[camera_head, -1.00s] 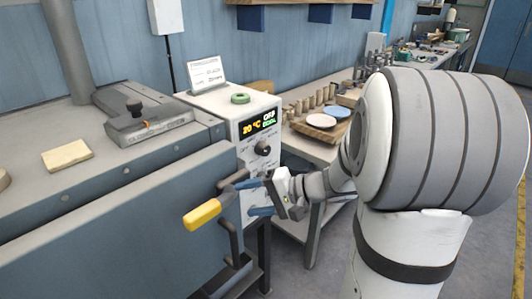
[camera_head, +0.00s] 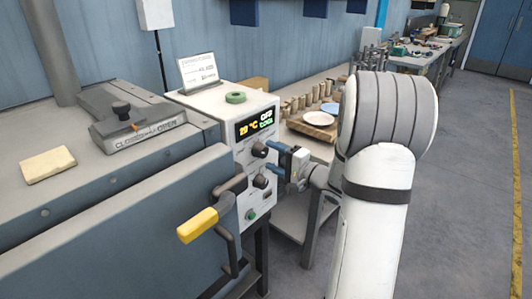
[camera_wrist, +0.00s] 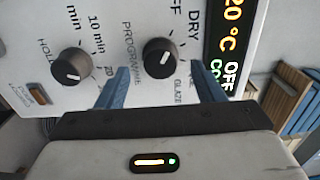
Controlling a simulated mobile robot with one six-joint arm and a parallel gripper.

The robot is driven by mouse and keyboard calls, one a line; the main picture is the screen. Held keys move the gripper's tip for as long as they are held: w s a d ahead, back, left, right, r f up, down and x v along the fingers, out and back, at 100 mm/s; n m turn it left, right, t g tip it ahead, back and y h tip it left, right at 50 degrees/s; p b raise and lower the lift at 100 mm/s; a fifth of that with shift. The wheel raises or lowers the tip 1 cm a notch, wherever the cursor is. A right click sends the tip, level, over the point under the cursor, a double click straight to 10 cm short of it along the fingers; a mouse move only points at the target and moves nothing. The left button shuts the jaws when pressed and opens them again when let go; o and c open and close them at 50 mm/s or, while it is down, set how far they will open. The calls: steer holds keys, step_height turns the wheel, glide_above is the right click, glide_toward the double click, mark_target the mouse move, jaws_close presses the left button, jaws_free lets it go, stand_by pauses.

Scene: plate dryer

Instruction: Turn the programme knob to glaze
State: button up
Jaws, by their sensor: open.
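The programme knob (camera_wrist: 159,58) is black and round, on the white control box (camera_head: 245,165). In the wrist view it lies between the lines of my two blue fingers, close to the tips. Its white mark points towards the OFF label; the GLAZE label is on its lower right side. In the head view it is the upper knob (camera_head: 259,149), just left of my fingertips. My gripper (camera_head: 272,157) is open and empty; it also shows in the wrist view (camera_wrist: 159,70). I cannot tell whether the fingertips reach past the knob's face.
A second knob (camera_wrist: 72,66) with minute marks sits beside it. The lit display (camera_head: 256,123) reads OFF. A yellow-handled lever (camera_head: 198,225) juts out at the left.

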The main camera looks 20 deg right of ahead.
mark_target(261, 151)
steer(key=shift+x, duration=1.4)
steer(key=shift+c, duration=0.5)
steer(key=c, duration=0.9)
